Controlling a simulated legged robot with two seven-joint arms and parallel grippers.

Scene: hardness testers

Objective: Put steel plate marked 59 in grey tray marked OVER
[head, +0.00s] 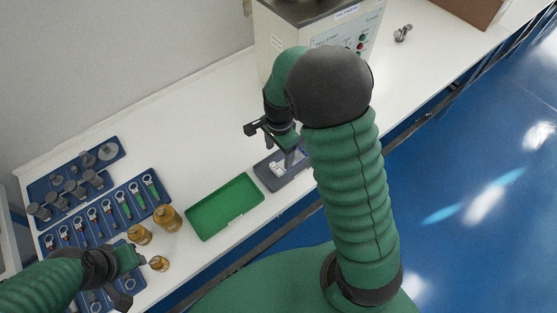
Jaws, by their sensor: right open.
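A small grey tray (268,181) lies on the white bench, partly hidden behind my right arm. Some pale and grey shapes (279,170) show in it, too small to make out. No marking such as OVER or 59 can be read, and I cannot pick out the steel plate for sure. My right gripper (268,140) is open, just above the tray's far side. I cannot tell whether it touches anything. My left gripper (128,277) is at the lower left, beside a small amber jar (159,263); its finger gap is unclear.
A green tray (225,207) lies left of the grey one and looks empty. Blue racks (153,190) with tools and metal cylinders stand at left, with amber jars (167,218) beside them. A tester machine (330,45) stands behind my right arm. The bench edge runs along the front.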

